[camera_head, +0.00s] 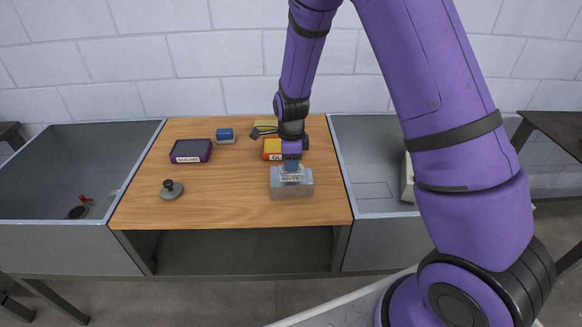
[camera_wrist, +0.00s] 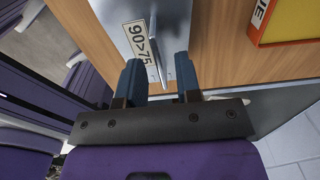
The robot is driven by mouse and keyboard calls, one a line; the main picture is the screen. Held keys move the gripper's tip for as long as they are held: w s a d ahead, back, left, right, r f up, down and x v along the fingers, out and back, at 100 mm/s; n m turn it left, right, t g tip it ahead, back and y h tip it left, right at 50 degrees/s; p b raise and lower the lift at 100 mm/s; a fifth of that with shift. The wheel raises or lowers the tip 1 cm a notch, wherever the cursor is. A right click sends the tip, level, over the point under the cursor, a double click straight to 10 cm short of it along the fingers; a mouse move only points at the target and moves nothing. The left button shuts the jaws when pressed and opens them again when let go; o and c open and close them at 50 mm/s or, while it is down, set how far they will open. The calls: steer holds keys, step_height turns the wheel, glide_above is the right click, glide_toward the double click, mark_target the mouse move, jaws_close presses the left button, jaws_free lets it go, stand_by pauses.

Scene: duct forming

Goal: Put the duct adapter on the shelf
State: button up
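The duct adapter (camera_head: 292,187) is a grey metal piece with a white label. It sits on the wooden tabletop near the front right edge. In the wrist view the grey adapter (camera_wrist: 172,18) shows its label reading "90>75" and a thin upright metal edge. My gripper (camera_head: 291,166) points down right above the adapter. In the wrist view my gripper (camera_wrist: 159,75) has its two blue fingers apart, with the thin metal edge between them and gaps visible. I cannot tell for sure which surface is the shelf; an open space (camera_head: 240,250) lies under the tabletop.
A purple sealant box (camera_head: 190,151), a blue-and-white block (camera_head: 225,135), a grey disc with a black knob (camera_head: 171,191) and an orange glue box (camera_head: 271,146) stand on the table. Metal bins flank it on the left (camera_head: 60,160) and right (camera_head: 365,175). The front middle tabletop is clear.

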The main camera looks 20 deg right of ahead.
steer(key=s+d+r+n+t, duration=0.1)
steer(key=s+r+n, duration=0.1)
steer(key=r, duration=0.8)
steer(key=s+d+r+n, duration=0.1)
steer(key=s+r+n, duration=0.2)
steer(key=r, duration=0.7)
steer(key=s+d+r+n+t, duration=0.2)
steer(key=s+r+n, duration=0.5)
steer(key=s, duration=0.5)
steer(key=s+d+r+n+t, duration=0.2)
steer(key=s+r+n, duration=0.5)
steer(key=s, duration=0.6)
steer(key=shift+s+d+r+n, duration=0.2)
steer(key=shift+d+n, duration=0.25)
steer(key=shift+n, duration=0.85)
steer(key=shift+w, duration=0.1)
